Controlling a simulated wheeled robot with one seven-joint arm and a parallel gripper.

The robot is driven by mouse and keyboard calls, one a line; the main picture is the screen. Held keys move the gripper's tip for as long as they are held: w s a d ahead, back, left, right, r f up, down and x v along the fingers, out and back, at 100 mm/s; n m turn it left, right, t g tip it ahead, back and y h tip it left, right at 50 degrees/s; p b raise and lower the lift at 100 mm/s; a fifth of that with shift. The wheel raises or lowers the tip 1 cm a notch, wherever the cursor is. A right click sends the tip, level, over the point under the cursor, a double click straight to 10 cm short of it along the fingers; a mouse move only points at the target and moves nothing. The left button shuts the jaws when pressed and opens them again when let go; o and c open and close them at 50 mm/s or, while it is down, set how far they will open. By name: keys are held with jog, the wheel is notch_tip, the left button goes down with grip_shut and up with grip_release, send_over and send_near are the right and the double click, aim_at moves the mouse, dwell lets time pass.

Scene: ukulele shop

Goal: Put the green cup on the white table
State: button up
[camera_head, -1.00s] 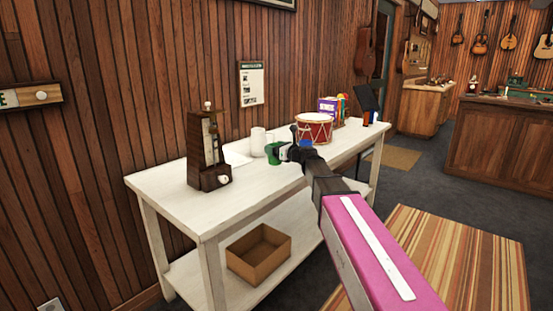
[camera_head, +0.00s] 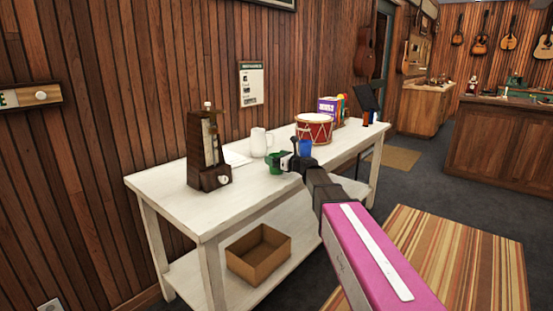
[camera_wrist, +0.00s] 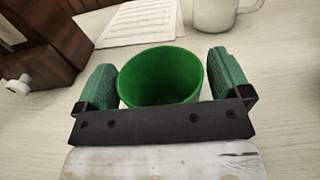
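The green cup (camera_head: 273,163) stands upright on the white table (camera_head: 240,205), in front of the white mug. In the wrist view the cup (camera_wrist: 160,75) sits between the two green fingers of my gripper (camera_wrist: 162,82), its open rim facing the camera. My gripper (camera_head: 281,161) is spread around the cup, with narrow strips of pale tabletop showing between the fingers and the cup's lower sides. The cup's base is hidden behind the gripper's dark crossbar in the wrist view.
A white mug (camera_head: 259,142) and paper sheets (camera_wrist: 137,22) lie behind the cup. A metronome (camera_head: 207,150) stands left. The table's front left is clear.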

jog(key=shift+s+d+r, duration=0.1)
jog(key=shift+r, duration=0.05)
jog(key=v, duration=1.1)
jog(key=shift+s+d, duration=0.25)
jog(key=shift+d, duration=0.05)
